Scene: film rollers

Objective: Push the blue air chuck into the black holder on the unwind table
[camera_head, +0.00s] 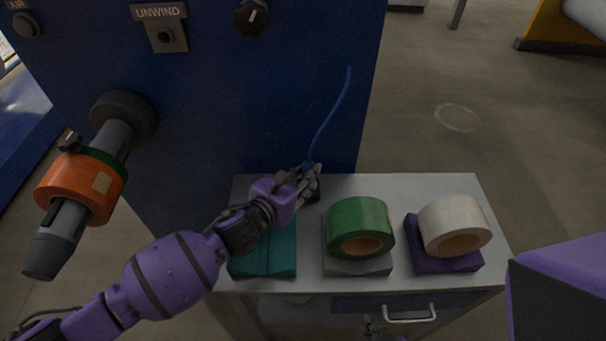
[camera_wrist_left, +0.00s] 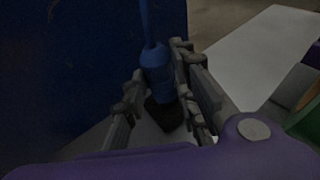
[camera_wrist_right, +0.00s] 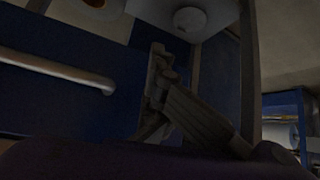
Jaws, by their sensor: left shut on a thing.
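The blue air chuck (camera_wrist_left: 157,68) is upright between the fingers of my left gripper (camera_wrist_left: 158,105), which is shut on it. Its blue hose rises from its top. The black holder (camera_wrist_left: 166,117) is directly below the chuck, at the back of the unwind table (camera_head: 425,187). The chuck's lower end meets the holder in the left wrist view; I cannot tell how deep it sits. In the head view my left gripper (camera_head: 311,181) covers most of the chuck and holder. My right gripper (camera_wrist_right: 165,95) is beside the drawer handle; its opening is unclear.
A green tape roll (camera_head: 358,220) rests on a grey pad, and a white roll (camera_head: 455,218) on a purple pad. A teal pad (camera_head: 270,260) lies below my left forearm. The blue machine panel (camera_head: 230,90) stands behind. The drawer handle (camera_head: 410,315) is at the front.

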